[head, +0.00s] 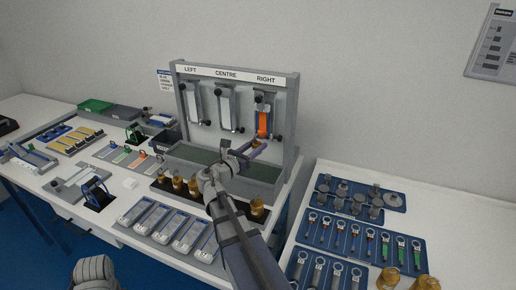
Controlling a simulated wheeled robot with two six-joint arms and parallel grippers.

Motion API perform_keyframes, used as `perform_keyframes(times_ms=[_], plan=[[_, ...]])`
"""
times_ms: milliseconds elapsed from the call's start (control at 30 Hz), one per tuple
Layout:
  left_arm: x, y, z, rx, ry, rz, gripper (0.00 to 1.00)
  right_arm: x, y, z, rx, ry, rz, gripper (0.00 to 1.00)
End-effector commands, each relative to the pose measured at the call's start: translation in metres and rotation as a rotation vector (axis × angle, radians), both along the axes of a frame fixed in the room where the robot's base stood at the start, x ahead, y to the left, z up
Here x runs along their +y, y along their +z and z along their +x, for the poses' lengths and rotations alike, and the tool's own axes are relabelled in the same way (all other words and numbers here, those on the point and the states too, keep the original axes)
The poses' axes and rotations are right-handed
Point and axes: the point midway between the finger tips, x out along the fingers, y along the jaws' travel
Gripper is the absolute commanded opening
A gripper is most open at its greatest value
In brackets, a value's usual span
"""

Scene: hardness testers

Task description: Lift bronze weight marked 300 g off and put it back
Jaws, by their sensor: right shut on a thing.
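My right gripper (246,151) is in front of the tester frame (292,120), below the RIGHT position. It is shut on a small bronze weight (255,143), largely hidden by the jaws; its marking cannot be read. Several other bronze weights stand upright in a row on a black rack (156,184): some (178,183) left of my right arm and one (257,207) right of it. My arm covers part of this row. Whether the held weight touches the tester is too small to tell.
The frame bears LEFT, CENTRE and RIGHT units; the right one has an orange part (263,122). Trays of white-grey instruments (150,217) lie in front of the rack. A dark bin (167,139) stands left of the frame.

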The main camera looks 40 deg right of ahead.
Motion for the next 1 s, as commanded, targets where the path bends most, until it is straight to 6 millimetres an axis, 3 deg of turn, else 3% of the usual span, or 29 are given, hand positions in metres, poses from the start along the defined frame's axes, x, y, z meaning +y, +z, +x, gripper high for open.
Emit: perform_keyframes(times_ms=[1000], plan=[[-0.0001, 0.0005, 0.0000, 0.000, 0.000, 0.000, 0.76, 0.0090, 0.0007, -0.0047, 0.001, 0.000, -0.001, 0.00]])
